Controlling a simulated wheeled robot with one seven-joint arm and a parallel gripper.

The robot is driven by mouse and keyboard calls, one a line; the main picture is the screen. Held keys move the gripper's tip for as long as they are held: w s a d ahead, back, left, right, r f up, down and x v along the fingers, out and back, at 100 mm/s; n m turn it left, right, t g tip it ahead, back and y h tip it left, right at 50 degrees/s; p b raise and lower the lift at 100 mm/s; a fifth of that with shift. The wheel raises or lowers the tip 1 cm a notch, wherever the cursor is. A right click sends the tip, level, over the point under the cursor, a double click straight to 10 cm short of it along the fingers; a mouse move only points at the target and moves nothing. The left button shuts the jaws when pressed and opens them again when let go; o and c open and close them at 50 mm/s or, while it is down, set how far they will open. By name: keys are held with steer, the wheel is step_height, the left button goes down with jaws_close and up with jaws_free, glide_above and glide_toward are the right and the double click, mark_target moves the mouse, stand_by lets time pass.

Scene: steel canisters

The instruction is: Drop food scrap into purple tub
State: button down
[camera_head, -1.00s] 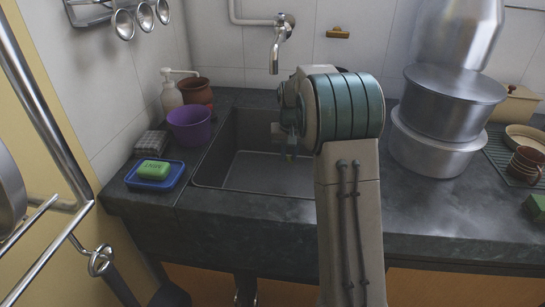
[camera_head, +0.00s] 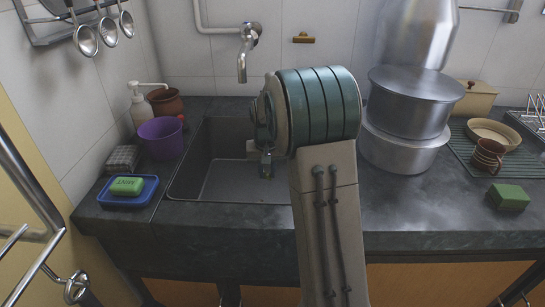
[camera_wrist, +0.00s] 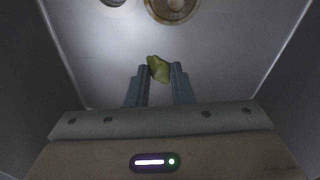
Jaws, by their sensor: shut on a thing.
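The purple tub (camera_head: 161,138) stands upright on the counter left of the sink, in front of a brown pot. My gripper (camera_head: 265,165) is low over the sink basin, partly hidden by my arm in the head view. In the wrist view my gripper (camera_wrist: 160,75) is shut on a small yellow-green food scrap (camera_wrist: 158,68) between its fingertips. The sink floor lies behind the scrap in that view. The tub is not in the wrist view.
The sink (camera_head: 222,186) has raised walls around my gripper. A blue tray with green soap (camera_head: 127,186) sits left of it. A white pump bottle (camera_head: 139,108) and brown pot (camera_head: 165,101) stand behind the tub. The tap (camera_head: 243,55) hangs above the basin. Large steel pots (camera_head: 405,120) stand right.

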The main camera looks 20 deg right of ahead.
steer(key=w+a+r+p, duration=0.5)
steer(key=a+r+p, duration=0.75)
steer(key=p, duration=0.35)
steer(key=w+a+r+p, duration=0.6)
steer(key=a+r+p, duration=0.65)
steer(key=p, duration=0.25)
steer(key=shift+n, duration=0.4)
steer(key=shift+s+a+f+b, duration=0.1)
steer(key=shift+f+b, duration=0.55)
steer(key=shift+f, duration=1.15)
steer(key=shift+s+f+b, duration=0.1)
steer(key=shift+f+b, duration=0.5)
steer(key=shift+f, duration=1.15)
steer(key=c, duration=1.2)
jaws_free()
steer(key=shift+r, duration=0.15)
steer(key=r, duration=0.4)
steer(key=s+r+b, duration=0.1)
steer(key=r, duration=0.4)
steer(key=r+b, duration=0.1)
steer(key=r, duration=0.3)
steer(key=shift+s+a+r, duration=0.2)
steer(key=shift+s+r, duration=0.05)
steer(key=shift+s, duration=0.05)
